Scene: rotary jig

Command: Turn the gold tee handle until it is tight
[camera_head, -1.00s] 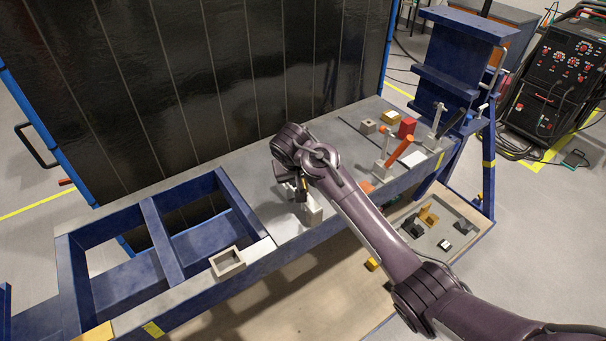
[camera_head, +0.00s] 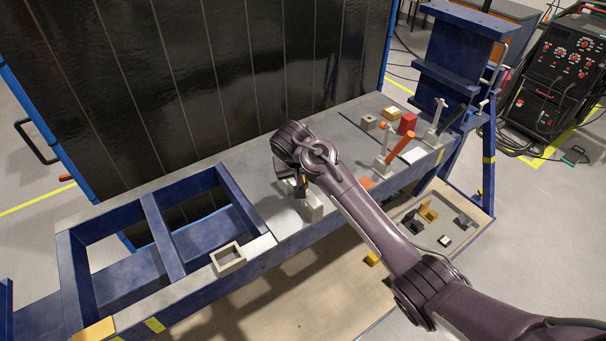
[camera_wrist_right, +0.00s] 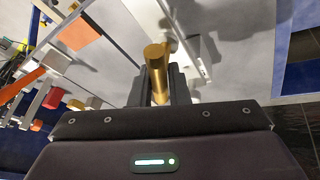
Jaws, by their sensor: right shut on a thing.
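The gold tee handle (camera_wrist_right: 155,68) shows in the right wrist view as a gold bar between the two dark fingers of my right gripper (camera_wrist_right: 160,88). The gripper is shut on it. In the head view my right gripper (camera_head: 302,188) is mostly hidden under my wrist, beside a pale upright block (camera_head: 314,207) at the table's front edge. The handle's shaft and seat are hidden in the head view. My left gripper is not in view.
Right along the bench stand an orange-handled clamp (camera_head: 399,149), a red block (camera_head: 407,123) and a grey block (camera_head: 368,122). An open square box (camera_head: 228,259) sits on the blue frame (camera_head: 160,240) at left. A dark panel (camera_head: 230,80) rises behind.

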